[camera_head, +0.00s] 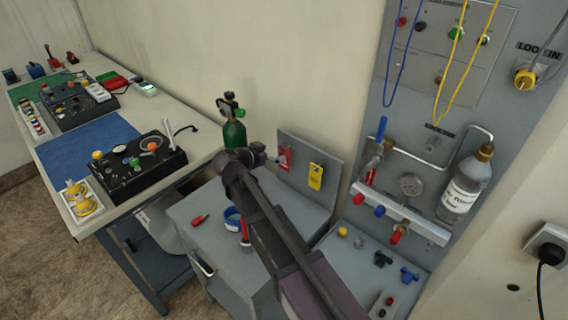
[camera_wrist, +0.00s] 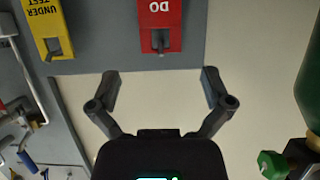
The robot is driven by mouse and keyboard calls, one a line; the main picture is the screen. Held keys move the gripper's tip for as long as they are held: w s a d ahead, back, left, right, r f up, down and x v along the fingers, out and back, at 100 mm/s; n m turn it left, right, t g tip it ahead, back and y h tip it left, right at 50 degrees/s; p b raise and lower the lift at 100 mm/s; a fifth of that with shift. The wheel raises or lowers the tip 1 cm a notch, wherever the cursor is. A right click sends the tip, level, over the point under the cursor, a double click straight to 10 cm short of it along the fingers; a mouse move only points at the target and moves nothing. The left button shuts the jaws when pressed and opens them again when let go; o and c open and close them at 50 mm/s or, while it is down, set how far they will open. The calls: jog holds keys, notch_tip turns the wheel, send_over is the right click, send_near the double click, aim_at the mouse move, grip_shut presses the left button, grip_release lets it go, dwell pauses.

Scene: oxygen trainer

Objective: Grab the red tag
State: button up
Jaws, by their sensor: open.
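The red tag (camera_head: 285,160) hangs on the grey upright panel behind the cabinet, left of the yellow tag (camera_head: 316,176). In the wrist view the red tag (camera_wrist: 160,22) shows upside down at the top, with a peg at its hole and part of its lettering cut off by the frame edge. The yellow tag (camera_wrist: 47,25) is to its left there. My gripper (camera_wrist: 161,76) is open and empty, its fingers spread apart and lined up with the red tag but not around it. In the head view my gripper (camera_head: 260,152) is just left of the red tag.
A green cylinder (camera_head: 234,134) with a valve stands close behind and left of my gripper; it shows at the right in the wrist view (camera_wrist: 312,85). A blue ring-shaped item (camera_head: 232,217) and a red item (camera_head: 199,220) lie on the cabinet top (camera_head: 185,208).

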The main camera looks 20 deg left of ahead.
aim_at(284, 148)
jog(key=shift+w+d+f, duration=0.1)
jog(key=shift+w, duration=0.15)
jog(key=shift+b+x, duration=0.85)
jog(key=shift+x, duration=1.75)
jog(key=c, duration=0.8)
